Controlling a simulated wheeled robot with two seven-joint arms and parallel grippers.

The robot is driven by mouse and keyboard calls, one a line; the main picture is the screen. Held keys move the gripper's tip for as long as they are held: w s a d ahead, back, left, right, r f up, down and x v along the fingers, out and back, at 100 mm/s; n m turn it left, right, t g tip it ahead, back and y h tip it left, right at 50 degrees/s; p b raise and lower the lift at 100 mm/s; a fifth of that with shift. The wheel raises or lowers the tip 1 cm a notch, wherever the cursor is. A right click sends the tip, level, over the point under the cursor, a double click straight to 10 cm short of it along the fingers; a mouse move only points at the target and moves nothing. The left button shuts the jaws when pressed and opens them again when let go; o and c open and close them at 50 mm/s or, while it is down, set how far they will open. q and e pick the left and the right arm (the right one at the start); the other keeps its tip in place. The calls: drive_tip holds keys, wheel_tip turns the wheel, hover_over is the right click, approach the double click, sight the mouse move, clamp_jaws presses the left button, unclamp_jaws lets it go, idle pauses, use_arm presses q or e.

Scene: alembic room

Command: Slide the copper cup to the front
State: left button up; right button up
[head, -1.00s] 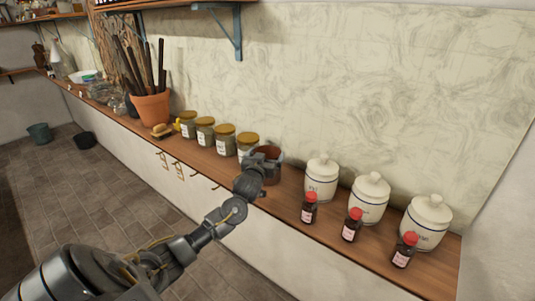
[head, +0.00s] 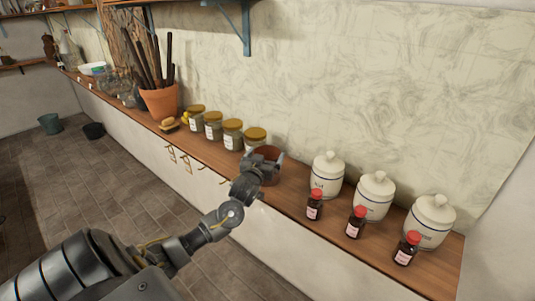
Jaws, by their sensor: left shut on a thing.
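The copper cup (head: 271,156) stands upright on the wooden shelf, in the gap between the gold-lidded jars and the white canisters. It is reddish brown and partly hidden by my left gripper. My left gripper (head: 262,162) reaches in from the front and is shut on the cup's near side. The exact finger contact is hard to see. My right gripper is not in view.
Gold-lidded jars (head: 232,135) stand left of the cup, the nearest one close to it. White canisters (head: 327,176) and red-capped bottles (head: 314,206) stand to the right. The shelf's front edge (head: 290,213) is near. A terracotta pot (head: 159,102) is further left.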

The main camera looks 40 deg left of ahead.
use_arm(q)
drive_tip(key=shift+s+p, duration=0.75)
drive_tip(key=shift+s, duration=0.75)
drive_tip(key=o, duration=0.9)
drive_tip(key=shift+c, duration=0.2)
drive_tip(key=shift+f, duration=0.1)
drive_tip(key=shift+s+d, duration=0.1)
drive_tip(key=shift+s, duration=0.15)
drive_tip(key=b+v, duration=0.3)
drive_tip(key=v, duration=0.7)
drive_tip(key=shift+b, duration=0.4)
